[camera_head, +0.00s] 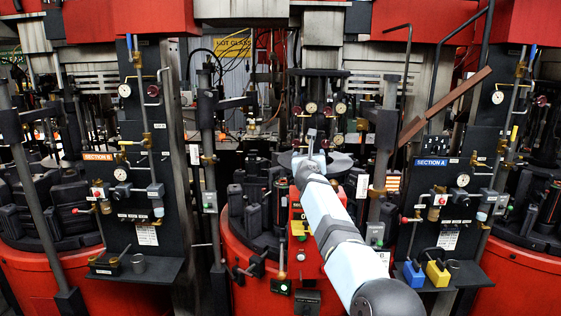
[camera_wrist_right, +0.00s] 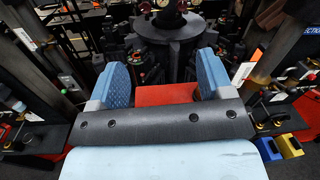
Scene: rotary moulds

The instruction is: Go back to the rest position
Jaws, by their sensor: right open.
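My right arm reaches up and forward from the lower right in the head view. Its gripper (camera_head: 312,140) is in front of the central rotary mould machine (camera_head: 240,260). In the right wrist view the gripper (camera_wrist_right: 165,78) has its two blue padded fingers wide apart, with nothing between them. A red surface of the machine (camera_wrist_right: 166,95) shows beyond the gap, and a dark round hub (camera_wrist_right: 172,35) stands farther back. I cannot tell how far the fingertips are from the machine. My left gripper is not in view.
Dark panels with gauges and valves stand left (camera_head: 150,190) and right (camera_head: 432,195) of the arm. Vertical posts (camera_head: 207,150) flank the central machine.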

